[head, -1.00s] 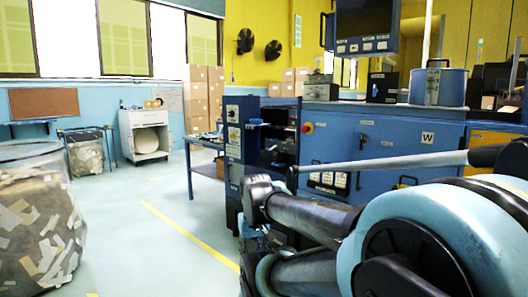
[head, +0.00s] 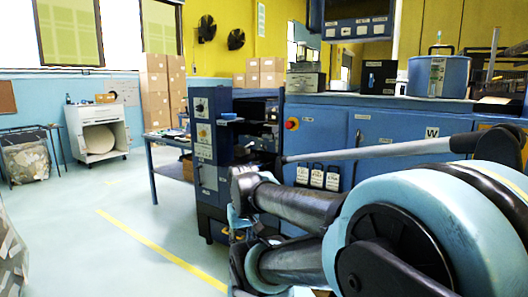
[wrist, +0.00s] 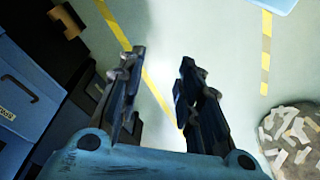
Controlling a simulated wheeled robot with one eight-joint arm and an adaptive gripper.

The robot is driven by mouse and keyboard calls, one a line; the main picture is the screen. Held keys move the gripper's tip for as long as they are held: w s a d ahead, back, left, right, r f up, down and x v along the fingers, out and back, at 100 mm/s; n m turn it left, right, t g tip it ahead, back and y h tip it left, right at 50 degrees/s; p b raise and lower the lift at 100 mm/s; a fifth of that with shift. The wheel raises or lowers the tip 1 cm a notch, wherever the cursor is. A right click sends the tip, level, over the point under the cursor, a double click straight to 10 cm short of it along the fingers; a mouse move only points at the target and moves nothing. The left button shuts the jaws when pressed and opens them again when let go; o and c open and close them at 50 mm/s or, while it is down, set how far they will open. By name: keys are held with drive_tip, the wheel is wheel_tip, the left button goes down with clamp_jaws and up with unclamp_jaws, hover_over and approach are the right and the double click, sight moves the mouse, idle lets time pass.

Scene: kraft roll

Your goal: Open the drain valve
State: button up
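I cannot make out a drain valve in either view. My gripper (wrist: 158,85) shows in the wrist view with its two dark fingers apart and nothing between them. It hangs over the pale floor, beside dark blue cabinetry at the left of that view. In the head view my arm fills the lower right and hides part of the blue machine (head: 365,135). The fingers cannot be made out in the head view. A blue drum-shaped container (head: 425,76) stands on top of the machine.
A blue control column (head: 207,150) stands at the machine's left end, with a blue table (head: 163,141) behind it. A yellow line (head: 150,243) crosses open floor. A bin of paper scraps (wrist: 292,135) is at the wrist view's right. Cardboard boxes (head: 165,85) are stacked at the back.

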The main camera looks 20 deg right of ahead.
drive_tip(key=w+d+r+m+t+h, duration=0.1)
drive_tip(key=w+d+r+h, duration=0.35)
drive_tip(key=w, duration=0.85)
drive_tip(key=w+d+r+m+t+h, duration=0.1)
drive_tip(key=w+d+r, duration=0.6)
drive_tip(key=w, duration=0.5)
drive_tip(key=w+d+r+m+t+h, duration=0.1)
drive_tip(key=w+d+r+h, duration=0.35)
drive_tip(key=w, duration=0.85)
drive_tip(key=w+d+t+h, duration=0.1)
drive_tip(key=w+d, duration=0.2)
drive_tip(key=w, duration=0.6)
drive_tip(key=w+d+t+h, duration=0.1)
drive_tip(key=w+d+t, duration=0.15)
drive_tip(key=w, duration=0.75)
drive_tip(key=n+t+h, duration=0.1)
drive_tip(key=t+h, duration=0.1)
approach(264, 149)
drive_tip(key=x, duration=1)
drive_tip(key=shift+w+r, duration=0.3)
drive_tip(key=shift+w, duration=0.2)
clamp_jaws()
